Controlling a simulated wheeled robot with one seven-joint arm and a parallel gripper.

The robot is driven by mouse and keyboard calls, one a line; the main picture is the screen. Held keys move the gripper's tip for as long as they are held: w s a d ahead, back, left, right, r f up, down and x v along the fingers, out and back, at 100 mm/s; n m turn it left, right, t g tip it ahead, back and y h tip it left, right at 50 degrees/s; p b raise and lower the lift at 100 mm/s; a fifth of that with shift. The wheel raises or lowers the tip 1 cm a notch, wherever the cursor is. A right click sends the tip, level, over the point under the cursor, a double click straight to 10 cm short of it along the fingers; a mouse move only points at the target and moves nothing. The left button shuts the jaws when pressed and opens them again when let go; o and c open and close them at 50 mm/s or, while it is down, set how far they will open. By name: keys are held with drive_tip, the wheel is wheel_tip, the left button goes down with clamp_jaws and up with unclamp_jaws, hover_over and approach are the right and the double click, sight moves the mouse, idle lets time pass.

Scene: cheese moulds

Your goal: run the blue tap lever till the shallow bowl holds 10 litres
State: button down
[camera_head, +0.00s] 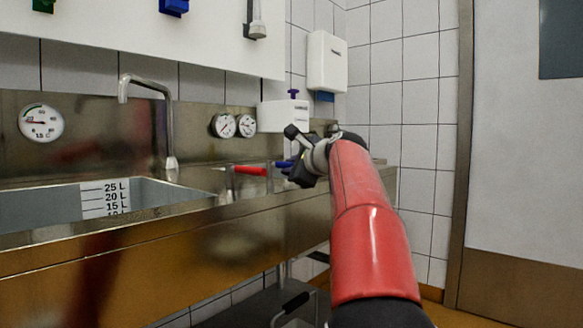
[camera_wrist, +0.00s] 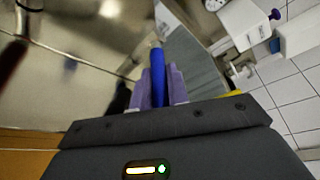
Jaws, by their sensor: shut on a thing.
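My gripper (camera_head: 299,168) is at the right part of the steel sink unit. In the wrist view its two purple-grey fingers (camera_wrist: 161,88) are shut on the blue tap lever (camera_wrist: 157,68). In the head view only a bit of the blue lever (camera_head: 284,164) shows beside the gripper. A steel basin (camera_head: 160,192) at left bears a white litre scale (camera_head: 105,198) reading 25, 20, 15 and a partly cut-off lower mark. Its floor and any water level are hidden by the front rim. I cannot tell whether it is the shallow bowl. No stream shows below the curved spout (camera_head: 150,86).
A red lever (camera_head: 250,170) sits left of the blue one. Round dials (camera_head: 41,122) (camera_head: 234,125) are on the back panel. A white box with a purple knob (camera_head: 284,115) stands behind my gripper. A door (camera_head: 520,180) is at right.

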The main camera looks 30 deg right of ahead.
drive_tip(key=shift+d, duration=0.1)
drive_tip(key=y+p, duration=0.1)
drive_tip(key=d+n+y+p, duration=0.1)
drive_tip(key=shift+w+r+p, duration=0.2)
drive_tip(key=shift+p, duration=0.15)
drive_tip(key=y+p, duration=0.1)
drive_tip(key=n+y+p, duration=0.1)
drive_tip(key=d+n+p, duration=0.1)
drive_tip(key=p, duration=0.1)
drive_tip(key=shift+w+r+g+y, duration=0.15)
drive_tip(key=shift+w+g+y, duration=0.15)
drive_tip(key=shift+y, duration=0.1)
drive_tip(key=n+y+p, duration=0.2)
drive_tip(key=p, duration=0.1)
drive_tip(key=shift+w+d+g, duration=0.3)
drive_tip(key=shift+w+d+f+n+g+y+p, duration=0.15)
drive_tip(key=shift+f+n+g+y+p, duration=0.25)
drive_tip(key=shift+p, duration=0.55)
drive_tip(key=c, duration=1.4)
unclamp_jaws()
drive_tip(key=shift+o, duration=0.2)
